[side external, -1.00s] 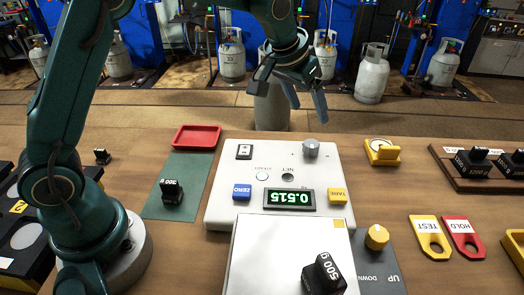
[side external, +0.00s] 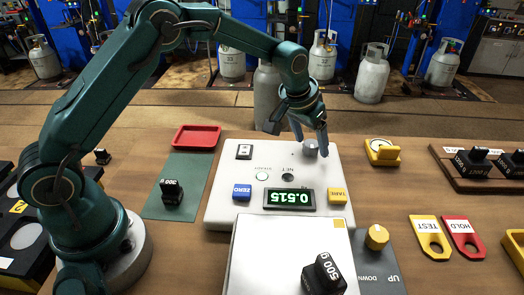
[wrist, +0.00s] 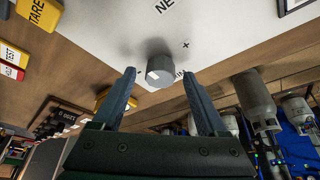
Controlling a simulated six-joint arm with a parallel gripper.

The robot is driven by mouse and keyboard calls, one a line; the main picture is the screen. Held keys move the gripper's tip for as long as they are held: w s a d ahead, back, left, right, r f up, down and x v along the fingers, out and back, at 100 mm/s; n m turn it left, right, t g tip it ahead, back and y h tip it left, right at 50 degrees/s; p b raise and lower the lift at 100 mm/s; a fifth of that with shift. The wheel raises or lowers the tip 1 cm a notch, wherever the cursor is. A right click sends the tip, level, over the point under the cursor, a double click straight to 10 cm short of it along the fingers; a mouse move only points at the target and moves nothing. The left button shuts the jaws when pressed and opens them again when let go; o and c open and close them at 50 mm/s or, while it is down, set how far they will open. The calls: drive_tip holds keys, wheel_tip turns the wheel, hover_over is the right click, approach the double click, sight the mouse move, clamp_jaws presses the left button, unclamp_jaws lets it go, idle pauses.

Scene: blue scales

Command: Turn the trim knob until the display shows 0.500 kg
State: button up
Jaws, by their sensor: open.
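The trim knob (side external: 310,149) is a small grey cylinder near the far right corner of the white scale's panel (side external: 222,205). The green display (side external: 289,199) reads 0.515. My gripper (side external: 311,139) is open just above the knob, its fingers pointing down. In the wrist view, the knob (wrist: 160,71) shows beyond and between the spread fingertips of my gripper (wrist: 158,76); I cannot tell whether either finger touches it. A black 500 g weight (side external: 324,274) stands on the scale's pan (side external: 262,262).
A blue ZERO button (side external: 242,192) and a yellow TARE button (side external: 337,196) flank the display. A yellow UP/DOWN knob (side external: 377,237) is at the right. A yellow holder (side external: 382,152) stands right of the panel. A gas cylinder (side external: 268,95) stands behind the scale.

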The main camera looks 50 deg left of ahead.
clamp_jaws()
drive_tip(key=shift+n, duration=0.3)
drive_tip(key=n+y, duration=0.1)
drive_tip(key=n, duration=0.3)
drive_tip(key=shift+d+g+y, duration=0.2)
drive_tip(key=shift+g+y, duration=0.1)
drive_tip(key=shift+y, duration=0.1)
drive_tip(key=n, duration=0.2)
drive_tip(key=n+g+y, duration=0.1)
drive_tip(key=n, duration=0.2)
drive_tip(key=shift+y, duration=0.3)
drive_tip(key=shift+d+n, duration=0.1)
drive_tip(key=shift+n, duration=0.4)
unclamp_jaws()
drive_tip(key=shift+r, duration=0.1)
